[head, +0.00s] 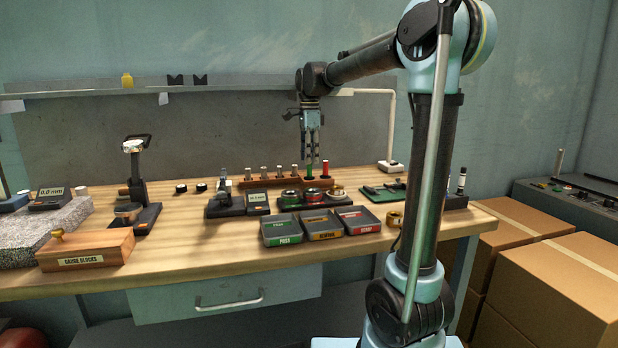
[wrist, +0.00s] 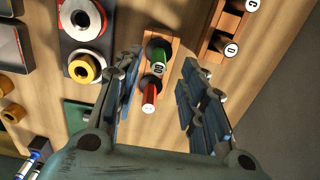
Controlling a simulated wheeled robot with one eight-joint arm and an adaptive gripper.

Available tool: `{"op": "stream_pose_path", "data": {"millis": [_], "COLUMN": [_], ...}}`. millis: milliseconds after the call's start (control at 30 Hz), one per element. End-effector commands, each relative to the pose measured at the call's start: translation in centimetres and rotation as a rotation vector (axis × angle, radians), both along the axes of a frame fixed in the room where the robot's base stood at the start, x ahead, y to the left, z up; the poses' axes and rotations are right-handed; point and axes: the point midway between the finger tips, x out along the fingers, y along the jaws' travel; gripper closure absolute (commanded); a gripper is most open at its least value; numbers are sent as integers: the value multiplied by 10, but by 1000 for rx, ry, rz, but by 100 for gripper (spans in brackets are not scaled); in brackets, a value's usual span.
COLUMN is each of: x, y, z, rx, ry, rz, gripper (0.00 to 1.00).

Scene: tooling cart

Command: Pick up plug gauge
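The plug gauge shows as a green piece (head: 309,168) and a red piece (head: 325,168) standing side by side towards the back of the bench. In the wrist view the green piece (wrist: 159,66) and the red piece (wrist: 150,96) sit at a small wooden holder (wrist: 158,38). I cannot tell whether they are two gauges or one gauge's two ends. My gripper (head: 311,154) points down just above the green piece. In the wrist view my gripper (wrist: 160,82) is open, with a finger on either side of the gauge and nothing held.
A wooden rack of white-topped pins (wrist: 231,20) stands close beside the holder. Ring gauges in a dark tray (head: 288,202) and labelled trays (head: 324,233) stand in front. A green mat (head: 382,192) lies to the right. A thin shelf (head: 220,90) runs behind.

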Motion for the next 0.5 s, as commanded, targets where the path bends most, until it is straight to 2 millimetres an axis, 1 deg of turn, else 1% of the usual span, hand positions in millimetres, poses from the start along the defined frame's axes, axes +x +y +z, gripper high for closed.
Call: {"op": "stream_pose_path", "data": {"millis": [300,400,500], "x": [0,-1,-1], "y": [1,1,1], "z": [-43,-50,-53], "rx": [0,0,0], "ry": [0,0,0], "rz": [2,2,2], "gripper": [62,62,62]}}
